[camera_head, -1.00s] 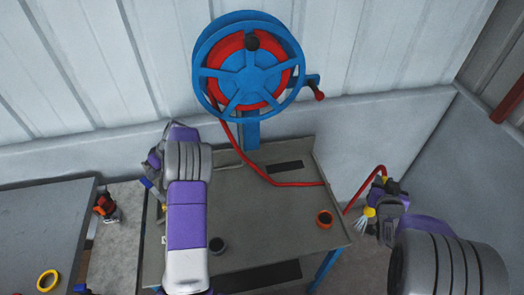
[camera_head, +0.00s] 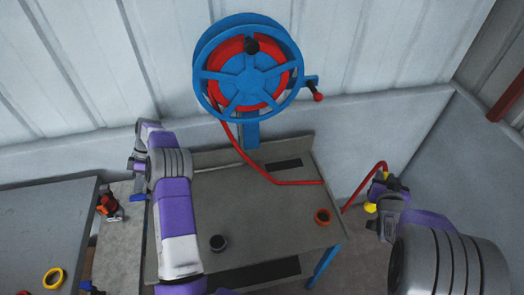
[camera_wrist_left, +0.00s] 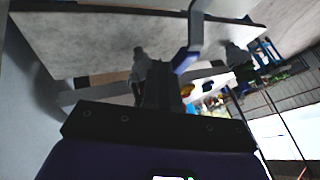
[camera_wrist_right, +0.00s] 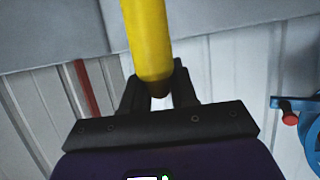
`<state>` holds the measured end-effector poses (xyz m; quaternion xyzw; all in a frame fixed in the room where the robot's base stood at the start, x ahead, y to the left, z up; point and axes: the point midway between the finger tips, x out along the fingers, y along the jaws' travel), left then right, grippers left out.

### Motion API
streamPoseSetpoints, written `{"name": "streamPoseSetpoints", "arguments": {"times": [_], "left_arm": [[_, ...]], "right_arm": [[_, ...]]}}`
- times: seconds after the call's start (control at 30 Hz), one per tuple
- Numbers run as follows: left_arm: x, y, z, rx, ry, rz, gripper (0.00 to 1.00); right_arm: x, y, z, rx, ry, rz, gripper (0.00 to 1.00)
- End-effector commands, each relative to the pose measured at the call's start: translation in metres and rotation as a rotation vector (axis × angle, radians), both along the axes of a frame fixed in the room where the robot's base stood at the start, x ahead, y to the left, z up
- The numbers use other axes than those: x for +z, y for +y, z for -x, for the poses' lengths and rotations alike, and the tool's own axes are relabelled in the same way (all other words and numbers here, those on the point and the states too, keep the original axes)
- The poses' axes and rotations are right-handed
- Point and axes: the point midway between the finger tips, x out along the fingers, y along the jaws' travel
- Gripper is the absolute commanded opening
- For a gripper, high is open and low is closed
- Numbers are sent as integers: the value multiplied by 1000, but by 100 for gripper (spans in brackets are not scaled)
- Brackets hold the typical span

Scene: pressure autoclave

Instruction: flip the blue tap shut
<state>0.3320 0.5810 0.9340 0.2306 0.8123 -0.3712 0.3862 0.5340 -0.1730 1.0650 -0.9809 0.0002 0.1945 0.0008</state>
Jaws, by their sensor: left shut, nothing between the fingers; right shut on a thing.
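The blue tap lever (camera_head: 138,198) shows at the left edge of the grey workbench, just below my left gripper (camera_head: 138,182). It lies nearly level in the head view. In the left wrist view the blue lever (camera_wrist_left: 188,58) is just beyond the fingertips of my left gripper (camera_wrist_left: 165,72), which is shut and empty. I cannot tell whether they touch. My right gripper (camera_head: 380,192) is shut on a yellow nozzle (camera_head: 370,207), at the end of the red hose. The yellow nozzle (camera_wrist_right: 148,40) also shows between the fingers in the right wrist view. No spray shows at it.
A blue hose reel (camera_head: 247,70) stands behind the workbench (camera_head: 225,200). The red hose (camera_head: 285,182) runs from it across the bench. A grey table (camera_head: 45,225) stands left.

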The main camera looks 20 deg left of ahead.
Motion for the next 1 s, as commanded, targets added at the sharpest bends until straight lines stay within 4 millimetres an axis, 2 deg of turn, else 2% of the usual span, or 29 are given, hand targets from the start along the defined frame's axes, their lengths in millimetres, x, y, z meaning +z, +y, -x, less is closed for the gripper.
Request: {"name": "streamPoseSetpoints", "arguments": {"times": [0.3,0.8,1.0], "left_arm": [[-1,-1,6,74,1,2,0],[-1,-2,7,81,3,4,0],[13,-2,-4,78,-1,1,0]], "right_arm": [[2,0,0,0,-1,0,0],[2,0,0,0,-1,0,0],[4,0,0,0,-2,0,0]]}}
